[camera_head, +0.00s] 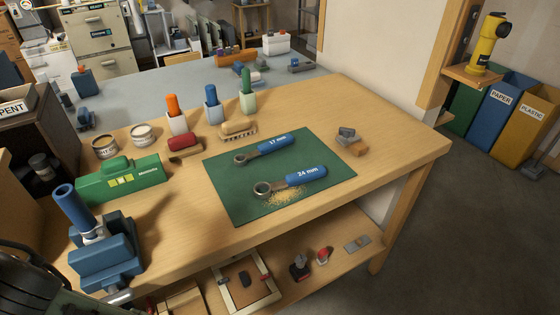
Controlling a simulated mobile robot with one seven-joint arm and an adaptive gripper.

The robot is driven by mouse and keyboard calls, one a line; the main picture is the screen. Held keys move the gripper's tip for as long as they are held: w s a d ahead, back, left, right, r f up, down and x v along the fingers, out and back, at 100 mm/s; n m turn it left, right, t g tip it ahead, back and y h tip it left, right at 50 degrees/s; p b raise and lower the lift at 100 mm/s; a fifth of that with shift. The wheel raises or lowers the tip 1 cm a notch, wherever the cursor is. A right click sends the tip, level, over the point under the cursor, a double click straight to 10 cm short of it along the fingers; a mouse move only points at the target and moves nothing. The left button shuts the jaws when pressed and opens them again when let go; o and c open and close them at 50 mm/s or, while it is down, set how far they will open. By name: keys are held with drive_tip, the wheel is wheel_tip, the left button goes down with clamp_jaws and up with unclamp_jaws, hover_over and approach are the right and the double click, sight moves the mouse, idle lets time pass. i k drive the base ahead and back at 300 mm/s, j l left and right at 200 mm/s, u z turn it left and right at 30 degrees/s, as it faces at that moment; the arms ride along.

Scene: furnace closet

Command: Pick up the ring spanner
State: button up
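Two ring spanners with blue handles lie flat on a dark green mat (225,185) on the wooden workbench. The smaller spanner (268,150), marked 17 mm, lies toward the back of the mat with its ring end to the left. The larger spanner (300,179), marked 24 mm, lies nearer the front, its ring also to the left. Yellowish shavings (283,197) are scattered just in front of the larger one. The two spanners are apart and nothing covers them.
A blue vise (105,262) and a green case (118,180) stand at the left of the bench (185,235). Cans, a brush (238,129), a red-handled item (184,144) and several coloured upright handles stand behind. Small blocks (351,141) lie right of the mat. Bare wood surrounds it.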

sight(292, 180)
drive_tip(key=i+j+z, duration=0.1)
drive_tip(key=z, duration=0.4)
drive_tip(key=j+z, duration=0.35)
drive_tip(key=z, duration=0.15)
drive_tip(key=j+z, duration=0.25)
drive_tip(key=z, duration=0.25)
drive_tip(key=i+j, duration=0.35)
drive_tip(key=i+z, duration=0.05)
drive_tip(key=i, duration=0.05)
